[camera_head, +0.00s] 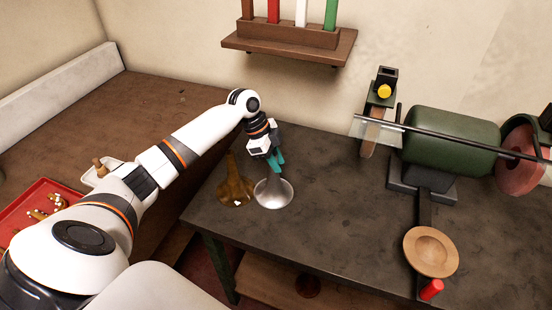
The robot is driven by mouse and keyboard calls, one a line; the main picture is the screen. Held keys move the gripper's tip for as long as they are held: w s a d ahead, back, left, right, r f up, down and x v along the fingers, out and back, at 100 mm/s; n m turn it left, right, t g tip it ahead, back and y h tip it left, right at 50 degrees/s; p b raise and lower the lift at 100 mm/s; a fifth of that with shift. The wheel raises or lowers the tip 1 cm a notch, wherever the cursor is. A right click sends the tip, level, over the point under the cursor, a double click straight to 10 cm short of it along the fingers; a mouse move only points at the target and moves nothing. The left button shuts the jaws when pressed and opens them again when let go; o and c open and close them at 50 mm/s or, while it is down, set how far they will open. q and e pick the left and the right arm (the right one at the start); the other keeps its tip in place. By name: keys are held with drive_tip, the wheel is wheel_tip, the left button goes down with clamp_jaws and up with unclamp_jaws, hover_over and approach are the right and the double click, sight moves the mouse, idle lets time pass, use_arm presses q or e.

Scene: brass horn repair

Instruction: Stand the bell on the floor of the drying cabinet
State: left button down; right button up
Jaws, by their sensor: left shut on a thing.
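Two bells stand mouth-down on the dark workbench (340,220): a silver one (273,194) and a brass-brown one (235,190) just to its left. My left gripper (277,163), with teal fingers, points down and is shut on the upper stem of the silver bell. The silver bell's flared rim appears to be at the bench top; I cannot tell whether it touches. My right gripper is not in view. No drying cabinet can be made out in this view.
A green polishing motor (452,140) with a reddish wheel stands at the right of the bench. A wall shelf (288,45) holds coloured bars. A red tray (40,208) lies left. The bench middle is clear.

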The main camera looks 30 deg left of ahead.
use_arm(q)
drive_tip(key=shift+f, duration=0.15)
drive_tip(key=c, duration=1.2)
unclamp_jaws()
drive_tip(key=shift+o, duration=0.2)
